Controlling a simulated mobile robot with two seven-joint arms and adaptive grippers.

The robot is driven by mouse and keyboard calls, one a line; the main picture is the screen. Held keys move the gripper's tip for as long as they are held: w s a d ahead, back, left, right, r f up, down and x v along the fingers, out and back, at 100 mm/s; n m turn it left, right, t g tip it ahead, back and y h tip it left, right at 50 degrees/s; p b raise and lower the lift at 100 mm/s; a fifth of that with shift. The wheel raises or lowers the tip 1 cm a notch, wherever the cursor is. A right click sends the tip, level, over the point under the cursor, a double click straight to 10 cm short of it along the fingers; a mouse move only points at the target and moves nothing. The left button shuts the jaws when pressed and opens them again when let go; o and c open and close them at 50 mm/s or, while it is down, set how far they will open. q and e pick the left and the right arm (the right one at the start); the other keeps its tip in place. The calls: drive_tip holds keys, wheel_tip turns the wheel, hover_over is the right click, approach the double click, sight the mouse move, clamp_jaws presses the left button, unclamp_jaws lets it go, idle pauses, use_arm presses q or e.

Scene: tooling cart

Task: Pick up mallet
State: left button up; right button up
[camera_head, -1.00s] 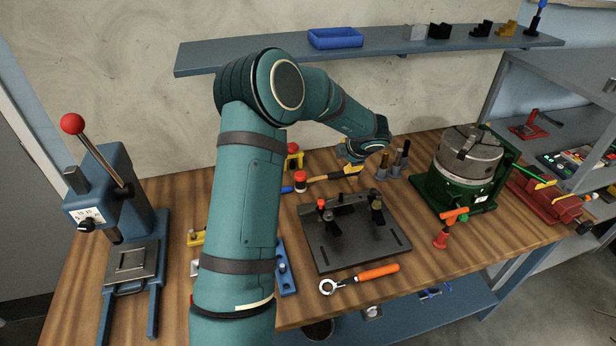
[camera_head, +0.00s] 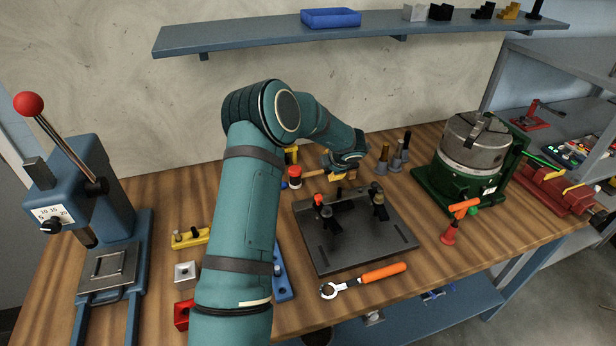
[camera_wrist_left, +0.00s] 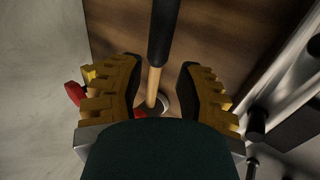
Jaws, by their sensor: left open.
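The mallet lies on the wooden bench behind the black fixture plate. In the head view its light wooden handle (camera_head: 313,173) runs right from a red end and passes under my left gripper (camera_head: 340,172). In the left wrist view the handle's black grip (camera_wrist_left: 163,30) and wooden shaft (camera_wrist_left: 153,85) run between the two yellow fingers of my left gripper (camera_wrist_left: 158,78). These fingers are open, one on each side of the handle, with gaps showing. The mallet head is mostly hidden below the wrist in that view. My right gripper is not in view.
The black fixture plate (camera_head: 340,252) stands just in front of the mallet. Several grey-based tool posts (camera_head: 380,165) stand close to its right. A green-based chuck (camera_head: 470,160) is further right. A blue shelf (camera_head: 250,36) hangs above the back.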

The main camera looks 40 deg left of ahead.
sight(327, 170)
use_arm(q)
drive_tip(key=x, duration=0.3)
drive_tip(key=b+x, duration=0.1)
drive_tip(key=x, duration=0.1)
drive_tip(key=shift+s+a+f, duration=0.15)
drive_tip(key=shift+s+a, duration=0.05)
drive_tip(key=shift+a, duration=0.1)
drive_tip(key=shift+c, duration=0.3)
clamp_jaws()
